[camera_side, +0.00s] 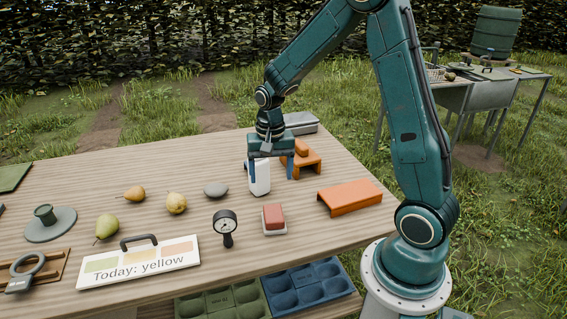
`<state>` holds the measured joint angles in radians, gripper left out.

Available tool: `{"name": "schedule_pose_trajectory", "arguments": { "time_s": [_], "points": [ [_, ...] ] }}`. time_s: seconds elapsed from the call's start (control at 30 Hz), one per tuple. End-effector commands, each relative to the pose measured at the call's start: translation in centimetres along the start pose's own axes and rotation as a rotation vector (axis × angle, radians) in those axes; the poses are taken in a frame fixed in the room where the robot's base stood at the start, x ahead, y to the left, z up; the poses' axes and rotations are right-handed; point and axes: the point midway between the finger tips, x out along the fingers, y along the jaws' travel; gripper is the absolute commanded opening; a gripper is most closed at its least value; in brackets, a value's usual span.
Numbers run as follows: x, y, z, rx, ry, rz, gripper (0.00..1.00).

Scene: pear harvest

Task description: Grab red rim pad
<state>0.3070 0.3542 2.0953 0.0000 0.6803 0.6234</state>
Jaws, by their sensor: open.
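A red pad (273,216) lies on a small pale base near the front of the wooden table, right of the round dial gauge. My gripper (272,178) points down behind the pad, with its two fingers apart and nothing visibly held. A white bottle-like container (261,185) stands at or just behind the left finger; I cannot tell whether they touch. The gripper is apart from the red pad.
The dial gauge (226,226) and a grey stone (216,189) are left of the pad. An orange bench-shaped block (349,197) is to the right, another orange piece (306,160) behind. Pears (176,203) and a "Today: yellow" board (138,265) lie left.

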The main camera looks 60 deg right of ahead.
Motion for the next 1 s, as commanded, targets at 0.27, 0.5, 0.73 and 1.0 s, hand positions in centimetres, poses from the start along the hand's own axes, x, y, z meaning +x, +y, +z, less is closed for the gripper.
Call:
{"name": "schedule_pose_trajectory", "arguments": {
  "time_s": [0.27,0.5,0.73,1.0],
  "points": [
    [0.9,0.1,-0.5,0.027,-0.010,0.007,0.75],
    [2.0,0.1,-0.4,0.025,-0.012,0.009,0.75],
    [4.9,0.1,-0.3,0.025,-0.013,0.009,0.75],
    [8.3,0.2,-0.3,0.024,-0.012,0.008,0.75]
  ]
}}
